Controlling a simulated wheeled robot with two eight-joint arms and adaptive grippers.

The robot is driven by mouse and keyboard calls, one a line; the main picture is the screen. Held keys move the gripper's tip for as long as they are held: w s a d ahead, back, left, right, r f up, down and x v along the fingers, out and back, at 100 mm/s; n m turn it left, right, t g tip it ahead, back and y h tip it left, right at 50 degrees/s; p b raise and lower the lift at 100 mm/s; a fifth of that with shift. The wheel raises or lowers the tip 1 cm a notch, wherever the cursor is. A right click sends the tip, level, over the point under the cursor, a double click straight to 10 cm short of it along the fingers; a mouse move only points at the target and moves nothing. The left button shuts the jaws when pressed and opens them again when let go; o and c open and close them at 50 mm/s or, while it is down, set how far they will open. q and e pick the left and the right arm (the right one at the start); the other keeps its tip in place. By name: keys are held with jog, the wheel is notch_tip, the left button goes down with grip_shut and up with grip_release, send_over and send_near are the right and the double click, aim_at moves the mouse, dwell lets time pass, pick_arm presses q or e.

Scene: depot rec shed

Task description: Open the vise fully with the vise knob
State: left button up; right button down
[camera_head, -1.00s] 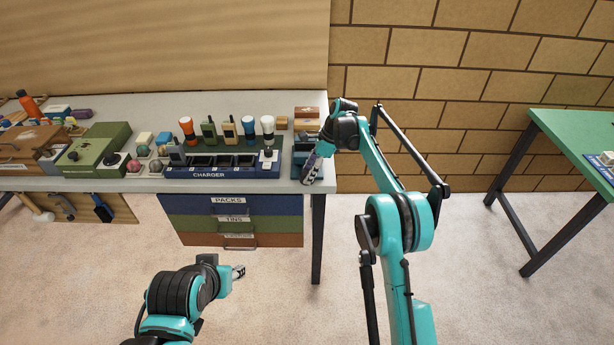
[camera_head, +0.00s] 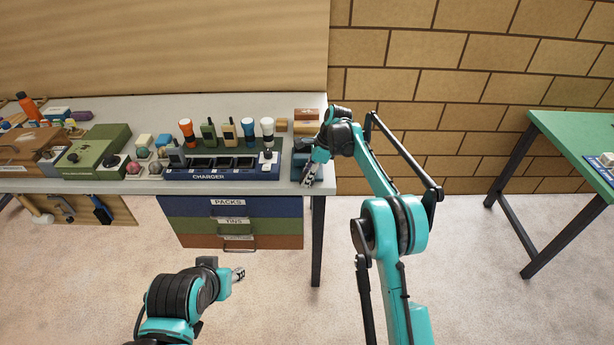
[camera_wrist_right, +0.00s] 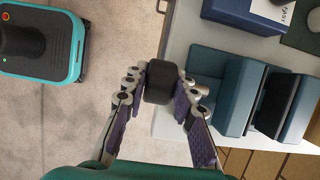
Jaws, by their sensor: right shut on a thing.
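The vise (camera_head: 297,160) is a blue-grey block at the right front end of the bench, partly hidden by my right gripper in the head view. In the right wrist view the vise (camera_wrist_right: 239,95) shows upright blue slabs with a dark band between two of them; I cannot tell how wide its jaws stand apart. The black vise knob (camera_wrist_right: 160,82) sits between the fingertips of my right gripper (camera_wrist_right: 160,88), which is shut on it. In the head view my right gripper (camera_head: 310,174) is at the bench's front edge. My left gripper (camera_head: 238,273) is low, away from the bench; its finger gap is unclear.
The charger (camera_head: 222,173) stands just left of the vise, with several torches and radios behind it. Wooden blocks (camera_head: 306,128) lie behind the vise. Drawers (camera_head: 232,206) hang under the bench. A green table (camera_head: 575,130) stands at the right; the floor between is clear.

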jog(key=h+p, duration=0.3)
jog(key=shift+a+r, duration=0.1)
jog(key=shift+a, duration=0.25)
jog(key=shift+a+f+h+p, duration=0.1)
jog(key=shift+h+p, duration=0.45)
jog(key=shift+h, duration=0.35)
jog(key=shift+a+f+h+p, duration=0.1)
jog(key=shift+h+p, duration=0.45)
jog(key=shift+h, duration=0.35)
jog(key=c, duration=1.2)
grip_release()
jog(key=shift+v, duration=3.7)
